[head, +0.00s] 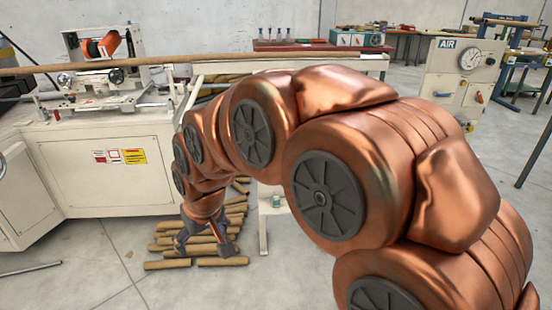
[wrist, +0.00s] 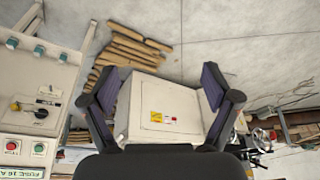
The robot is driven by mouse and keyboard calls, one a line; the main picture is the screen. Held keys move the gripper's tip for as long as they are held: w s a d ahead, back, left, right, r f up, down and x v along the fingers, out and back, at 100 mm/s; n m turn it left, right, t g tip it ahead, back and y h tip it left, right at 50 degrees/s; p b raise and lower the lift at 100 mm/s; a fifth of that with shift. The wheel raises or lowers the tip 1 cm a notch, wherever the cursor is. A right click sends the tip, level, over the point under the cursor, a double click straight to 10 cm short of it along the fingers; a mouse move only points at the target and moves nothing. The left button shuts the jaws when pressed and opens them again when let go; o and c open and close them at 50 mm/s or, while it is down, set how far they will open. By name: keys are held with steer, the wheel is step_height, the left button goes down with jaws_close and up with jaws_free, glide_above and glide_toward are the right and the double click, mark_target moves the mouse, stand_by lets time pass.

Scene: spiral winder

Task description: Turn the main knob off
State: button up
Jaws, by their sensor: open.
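My gripper (head: 205,243) hangs low in front of the winder bench, over the brown tubes on the floor. In the wrist view my gripper (wrist: 160,85) is open and empty, its two dark fingers wide apart. At the left of that view a pale control panel (wrist: 22,125) carries a dark knob on a yellow plate (wrist: 41,113); no label there lets me tell surely that it is the main knob. The knob lies left of the gripper, apart from it. In the head view I cannot make out this panel's front.
A red button (wrist: 12,147) and a green button (wrist: 40,149) sit below the knob. A white cabinet (wrist: 150,105) shows between my fingers. Brown tubes (head: 165,265) lie on the floor. The AIR panel (head: 440,60) stands back right.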

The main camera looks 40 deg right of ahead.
steer(key=w+d+f+m+t+h+b, duration=0.1)
steer(key=w+d+f+t+b, duration=0.2)
steer(key=w+d+b, duration=0.5)
steer(key=w+d+f+m+t+h+b, duration=0.1)
steer(key=w+d+f+t+b, duration=0.3)
steer(key=w, duration=0.9)
steer(key=w+d+f+m+t+h+b, duration=0.1)
steer(key=w+d+f+t+b, duration=0.15)
steer(key=w+d, duration=0.65)
steer(key=w+d+f+m+t+h+b, duration=0.1)
steer(key=w+d+f+h+b, duration=0.2)
steer(key=d, duration=0.4)
steer(key=w+d+f+m+t+h+b, duration=0.1)
steer(key=w+d+t+b, duration=0.15)
steer(key=d+b, duration=0.4)
steer(key=s+d+f+m+t+h+b, duration=0.1)
steer(key=s+d+f+h+b, duration=0.2)
steer(key=d, duration=0.6)
steer(key=d+f+m+t+h+b, duration=0.1)
steer(key=d+f+h+b, duration=0.3)
steer(key=d, duration=0.5)
steer(key=b+x, duration=0.3)
steer(key=x, duration=0.5)
steer(key=shift+s+d+r, duration=0.15)
steer(key=shift+d+r, duration=0.05)
steer(key=shift+r, duration=0.15)
